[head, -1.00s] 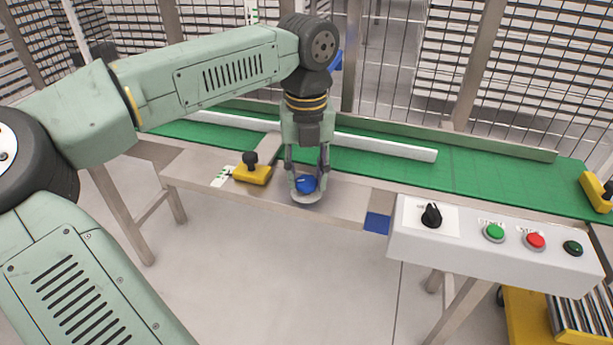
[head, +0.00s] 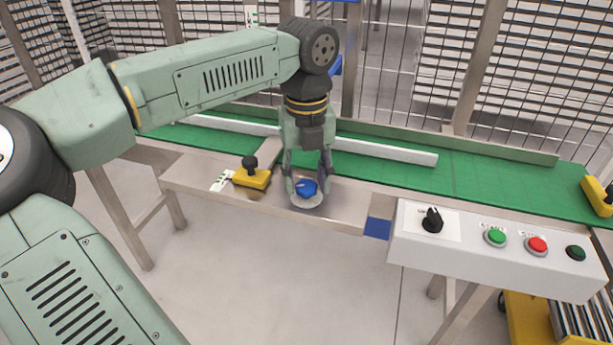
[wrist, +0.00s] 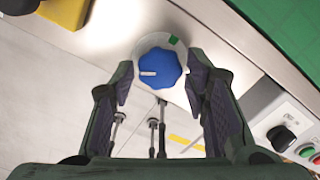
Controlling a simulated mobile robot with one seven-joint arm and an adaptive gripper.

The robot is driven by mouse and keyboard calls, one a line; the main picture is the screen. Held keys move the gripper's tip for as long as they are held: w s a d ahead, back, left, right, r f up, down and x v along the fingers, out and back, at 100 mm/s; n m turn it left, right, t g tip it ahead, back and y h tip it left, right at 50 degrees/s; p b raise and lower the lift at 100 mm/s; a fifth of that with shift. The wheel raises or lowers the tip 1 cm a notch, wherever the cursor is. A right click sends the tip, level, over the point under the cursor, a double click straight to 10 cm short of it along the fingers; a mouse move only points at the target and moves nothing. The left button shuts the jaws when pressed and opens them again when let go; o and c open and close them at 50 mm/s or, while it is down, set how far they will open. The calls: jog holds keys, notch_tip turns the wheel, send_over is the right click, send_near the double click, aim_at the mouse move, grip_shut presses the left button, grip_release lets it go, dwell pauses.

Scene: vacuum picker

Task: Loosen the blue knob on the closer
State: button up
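The blue knob (head: 306,188) sits on a round pale base on the steel ledge in front of the green conveyor. In the wrist view the knob (wrist: 160,70) has a lobed edge and a white line pointing left. A green mark (wrist: 173,40) is on the pale rim at its upper right. My gripper (head: 306,178) hangs over the knob, pointing down. In the wrist view my gripper (wrist: 159,75) is open, with one finger on each side of the knob and a visible gap at both sides.
A yellow block with a black knob (head: 252,175) stands on the ledge to the left. A grey control box (head: 470,260) with a black selector and several buttons is to the right. A white rail (head: 390,151) runs along the green belt (head: 480,185). Mesh fencing stands behind.

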aim_at(307, 185)
jog(key=shift+o, duration=1)
notch_tip(307, 185, up, 12)
jog(key=shift+d, duration=0.1)
